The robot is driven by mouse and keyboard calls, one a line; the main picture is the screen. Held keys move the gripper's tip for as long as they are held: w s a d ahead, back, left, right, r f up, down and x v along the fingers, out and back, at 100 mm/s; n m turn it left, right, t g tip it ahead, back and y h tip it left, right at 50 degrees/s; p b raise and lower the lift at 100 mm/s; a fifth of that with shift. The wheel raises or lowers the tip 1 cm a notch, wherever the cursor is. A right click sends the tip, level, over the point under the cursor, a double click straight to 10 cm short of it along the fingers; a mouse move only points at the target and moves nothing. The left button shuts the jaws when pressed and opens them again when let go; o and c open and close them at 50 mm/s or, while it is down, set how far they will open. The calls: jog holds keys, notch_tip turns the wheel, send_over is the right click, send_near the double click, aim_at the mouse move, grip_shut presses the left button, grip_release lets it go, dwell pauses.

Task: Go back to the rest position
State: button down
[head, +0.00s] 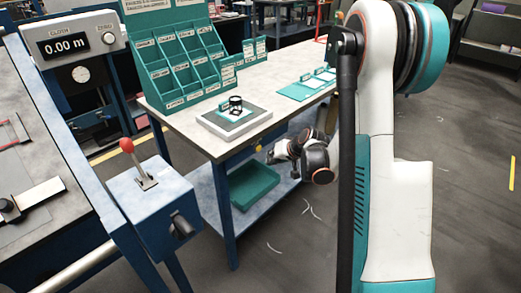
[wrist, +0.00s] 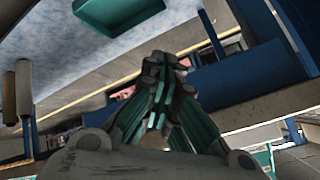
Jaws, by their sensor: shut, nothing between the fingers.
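My gripper shows in the wrist view (wrist: 163,82), with its teal and grey fingers drawn together and nothing between them. In the head view my arm rises at the right of the picture, white with a teal joint. Its lower dark and white links show beside the front of the workbench (head: 232,150), below the level of its top. The fingertips are hard to make out in the head view.
A blue control box with a red-knobbed lever (head: 126,146) stands left of the bench. A teal sorting rack (head: 178,60) and a grey plate with a black ring piece (head: 235,104) sit on the bench. A green tray (head: 253,186) lies on the lower shelf.

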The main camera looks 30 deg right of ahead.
jog(key=shift+s+d, duration=0.2)
jog(key=shift+s, duration=0.3)
jog(key=shift+s+d, duration=0.15)
jog(key=shift+s, duration=0.35)
